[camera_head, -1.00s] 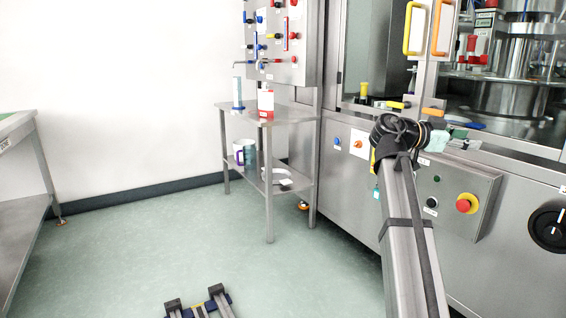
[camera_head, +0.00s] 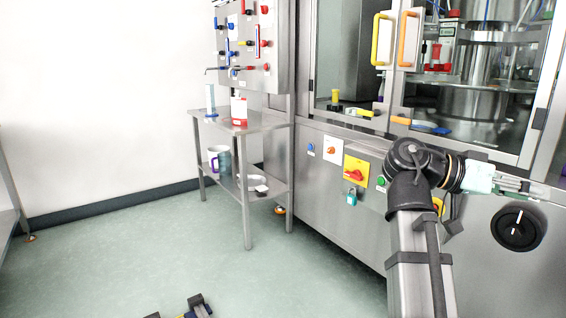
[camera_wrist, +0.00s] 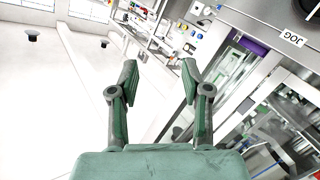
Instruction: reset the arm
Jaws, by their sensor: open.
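My arm (camera_head: 420,250) rises at the lower right of the head view and bends at a black joint. My gripper (camera_head: 520,188) points to the right there, in front of the steel machine's lower panel. In the wrist view my gripper (camera_wrist: 158,80) shows two green-grey fingers spread apart with nothing between them. The fingers appear clear of any surface.
The steel machine (camera_head: 330,190) with glass doors and yellow and orange handles (camera_head: 407,40) fills the right side, close behind my arm. A steel shelf table (camera_head: 240,128) holds bottles and mugs.

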